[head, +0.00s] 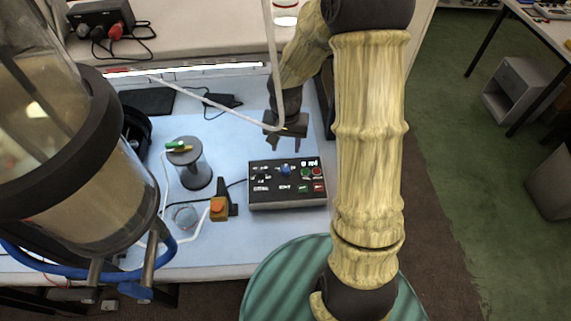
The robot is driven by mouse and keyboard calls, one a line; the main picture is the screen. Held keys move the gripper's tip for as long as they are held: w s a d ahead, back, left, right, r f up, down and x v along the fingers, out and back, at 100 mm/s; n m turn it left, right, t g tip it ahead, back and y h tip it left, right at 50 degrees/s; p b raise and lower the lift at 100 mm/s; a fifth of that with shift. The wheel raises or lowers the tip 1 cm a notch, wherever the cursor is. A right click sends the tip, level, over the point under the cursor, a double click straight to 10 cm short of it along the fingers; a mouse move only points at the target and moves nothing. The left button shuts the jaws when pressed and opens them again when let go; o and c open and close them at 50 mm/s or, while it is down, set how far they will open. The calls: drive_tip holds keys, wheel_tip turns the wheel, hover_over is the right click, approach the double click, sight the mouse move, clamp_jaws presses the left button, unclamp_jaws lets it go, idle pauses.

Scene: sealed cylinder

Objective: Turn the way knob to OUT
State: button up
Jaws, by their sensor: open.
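A dark control box (288,195) with a light grey front edge lies on the pale blue mat. Its top carries a blue knob (286,169), a black knob (262,176) at its left, and green and red buttons on the right side. The white lettering is too small to read, so I cannot tell which knob is the way knob or where it points. My gripper (284,144) is open and empty, fingers pointing down. In the picture it is just above the box's far edge, apart from the knobs; its height is hard to judge.
A large clear cylinder (75,190) with dark rings fills the left. A small capped cylinder (195,172) and a yellow box with an orange button (218,207) stand left of the control box. A white tube and cables cross the blue mat (240,120).

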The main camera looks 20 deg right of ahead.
sight(286, 168)
wheel_tip(286, 168, down, 11)
drive_tip(key=shift+r+p, duration=0.1)
drive_tip(key=shift+p, duration=0.65)
drive_tip(key=c, duration=1)
